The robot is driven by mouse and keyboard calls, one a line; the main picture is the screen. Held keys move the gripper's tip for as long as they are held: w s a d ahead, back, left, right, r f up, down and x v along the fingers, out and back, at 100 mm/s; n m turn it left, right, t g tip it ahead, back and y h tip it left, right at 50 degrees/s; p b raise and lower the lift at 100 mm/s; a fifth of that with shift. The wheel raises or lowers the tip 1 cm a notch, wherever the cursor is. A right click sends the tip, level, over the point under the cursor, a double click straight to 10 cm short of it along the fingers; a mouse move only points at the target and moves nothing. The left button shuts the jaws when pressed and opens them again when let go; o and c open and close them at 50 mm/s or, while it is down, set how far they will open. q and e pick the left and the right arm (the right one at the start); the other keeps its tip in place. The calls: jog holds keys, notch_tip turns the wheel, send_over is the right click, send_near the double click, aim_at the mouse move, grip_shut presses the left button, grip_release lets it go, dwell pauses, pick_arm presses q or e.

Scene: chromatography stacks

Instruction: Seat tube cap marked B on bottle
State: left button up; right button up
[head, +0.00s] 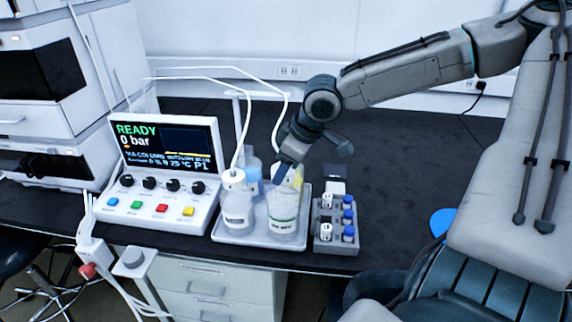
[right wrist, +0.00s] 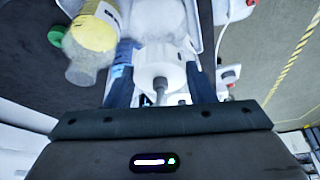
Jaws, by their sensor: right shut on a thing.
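My right gripper (head: 284,168) is above the tray, at the top of the clear front bottle (head: 284,222) with a green-banded label. In the right wrist view, the gripper (right wrist: 160,88) is shut on a white tube cap (right wrist: 160,72), with a finger on each side. A white tube runs down to the gripper in the head view. No letter on the cap is readable. The gripper hides the bottle's mouth, so I cannot tell whether the cap touches it. Another bottle (head: 238,208) to the left wears a white cap (head: 233,178) with a tube. My left gripper is out of view.
The white tray (head: 246,241) also holds a blue-tinted bottle (head: 252,172) behind. A grey vial rack (head: 337,246) with blue-capped vials stands close on the right. The control box (head: 165,172) reads READY, 0 bar. A yellow bottle (right wrist: 92,38) shows in the right wrist view.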

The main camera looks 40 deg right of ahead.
jog(key=shift+f, duration=0.1)
dwell(0.4)
jog(key=shift+f+b, duration=0.5)
jog(key=shift+f, duration=0.4)
jog(key=shift+f, duration=0.1)
jog(key=shift+f, duration=0.3)
jog(key=o, duration=1.5)
jog(key=shift+c, duration=0.2)
